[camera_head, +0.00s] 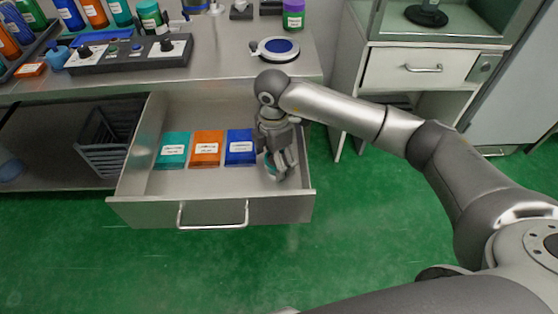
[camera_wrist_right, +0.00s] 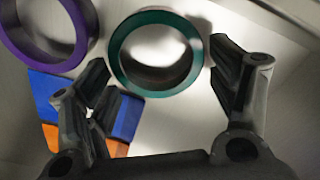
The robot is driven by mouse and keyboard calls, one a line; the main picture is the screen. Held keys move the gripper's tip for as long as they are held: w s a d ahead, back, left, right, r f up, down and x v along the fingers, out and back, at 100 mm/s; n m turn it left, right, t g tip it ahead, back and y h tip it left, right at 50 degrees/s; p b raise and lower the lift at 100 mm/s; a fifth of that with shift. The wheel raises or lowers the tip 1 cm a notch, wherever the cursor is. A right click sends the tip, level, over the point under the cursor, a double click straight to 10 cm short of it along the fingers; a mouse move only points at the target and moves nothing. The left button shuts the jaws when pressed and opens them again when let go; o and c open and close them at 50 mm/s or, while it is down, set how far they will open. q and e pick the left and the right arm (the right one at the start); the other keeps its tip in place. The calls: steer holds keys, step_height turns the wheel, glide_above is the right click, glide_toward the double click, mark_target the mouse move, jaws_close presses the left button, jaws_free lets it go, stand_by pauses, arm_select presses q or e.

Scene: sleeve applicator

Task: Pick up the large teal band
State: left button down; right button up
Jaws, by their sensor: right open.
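The teal band (camera_wrist_right: 156,91) is a ring near the top middle of the right wrist view, above the drawer floor or on it; I cannot tell its height exactly. In the head view only a sliver of teal (camera_head: 269,164) shows beside my right gripper (camera_head: 280,168), which reaches down into the right part of the open drawer (camera_head: 175,211). My right gripper (camera_wrist_right: 158,64) is open in the wrist view, with one finger on each side of the teal band's near part. No contact is clear. My left gripper is not in view.
A purple band (camera_wrist_right: 47,62) lies left of the teal one. Teal (camera_head: 172,150), orange (camera_head: 207,148) and blue (camera_head: 240,147) labelled packets lie in the drawer. The drawer's right wall (camera_head: 304,160) is close to my gripper. The counter (camera_head: 220,55) overhangs behind.

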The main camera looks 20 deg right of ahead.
steer(key=c, duration=0.4)
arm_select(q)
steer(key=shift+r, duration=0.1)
arm_select(e)
steer(key=shift+r, duration=0.55)
arm_select(q)
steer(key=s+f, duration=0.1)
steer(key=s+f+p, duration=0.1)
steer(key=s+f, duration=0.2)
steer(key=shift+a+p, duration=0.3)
steer(key=shift+p, duration=0.05)
arm_select(e)
step_height(320, 180, up, 17)
steer(key=shift+f, duration=0.1)
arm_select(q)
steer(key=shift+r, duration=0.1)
